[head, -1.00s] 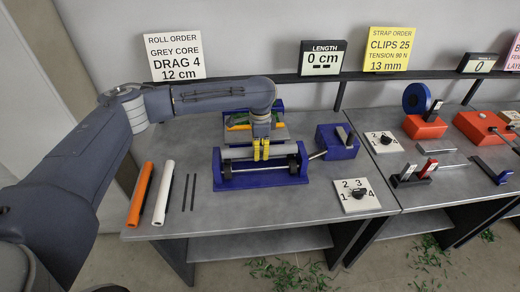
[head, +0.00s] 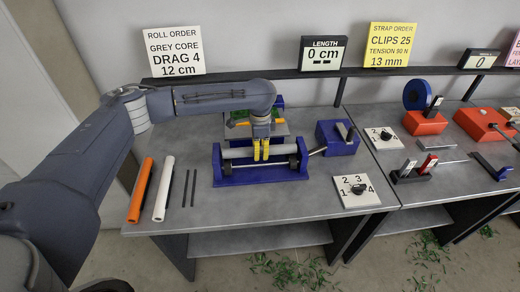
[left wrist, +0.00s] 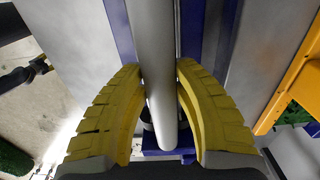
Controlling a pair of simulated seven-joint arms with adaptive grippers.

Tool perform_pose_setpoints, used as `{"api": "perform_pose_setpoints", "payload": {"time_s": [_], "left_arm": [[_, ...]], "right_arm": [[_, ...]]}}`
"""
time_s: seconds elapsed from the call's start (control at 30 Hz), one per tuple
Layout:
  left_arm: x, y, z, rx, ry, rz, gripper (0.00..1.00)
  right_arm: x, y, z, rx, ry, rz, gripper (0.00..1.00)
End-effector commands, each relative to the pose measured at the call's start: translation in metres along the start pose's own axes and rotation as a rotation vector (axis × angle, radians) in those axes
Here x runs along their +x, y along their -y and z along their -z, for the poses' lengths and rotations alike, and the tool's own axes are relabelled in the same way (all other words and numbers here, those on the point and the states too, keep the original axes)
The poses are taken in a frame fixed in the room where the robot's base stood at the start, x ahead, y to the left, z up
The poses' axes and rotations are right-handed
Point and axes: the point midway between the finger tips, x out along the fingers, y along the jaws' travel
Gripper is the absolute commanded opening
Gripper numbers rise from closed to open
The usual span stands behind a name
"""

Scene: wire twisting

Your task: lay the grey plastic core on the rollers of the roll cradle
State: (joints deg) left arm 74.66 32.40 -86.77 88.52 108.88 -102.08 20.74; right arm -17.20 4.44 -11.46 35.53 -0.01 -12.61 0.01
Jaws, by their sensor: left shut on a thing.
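The grey plastic core (head: 236,153) lies level along the blue roll cradle (head: 262,178), between its end walls. My left gripper (head: 261,151) points down with its yellow fingers shut around the middle of the core. In the left wrist view the core (left wrist: 155,60) runs between the two finger pads (left wrist: 160,82). The dark rollers are mostly hidden beneath the core, and I cannot tell whether it touches them. My right gripper is not in view.
An orange roll (head: 141,190) and a white roll (head: 163,188) lie left of the cradle, beside two thin dark strips (head: 190,188). A blue block with a lever (head: 338,138) and a numbered dial plate (head: 356,191) stand right. The front bench strip is clear.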

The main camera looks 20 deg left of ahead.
Motion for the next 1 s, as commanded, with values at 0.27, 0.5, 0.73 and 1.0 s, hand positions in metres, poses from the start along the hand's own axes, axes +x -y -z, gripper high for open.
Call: {"api": "perform_pose_setpoints", "payload": {"time_s": [0.27,0.5,0.73,1.0], "left_arm": [[0.006,0.0,0.0,0.0,0.0,0.001,0.0],[0.011,0.0,0.0,0.001,0.001,0.0,0.0],[0.011,0.0,0.0,0.001,0.0,0.0,0.54],[0.009,0.0,0.0,0.001,0.0,0.001,0.54]], "right_arm": [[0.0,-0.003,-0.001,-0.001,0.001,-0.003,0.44],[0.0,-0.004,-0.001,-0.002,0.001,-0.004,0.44],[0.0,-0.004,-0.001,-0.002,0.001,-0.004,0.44],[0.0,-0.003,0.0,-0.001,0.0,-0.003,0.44]]}}
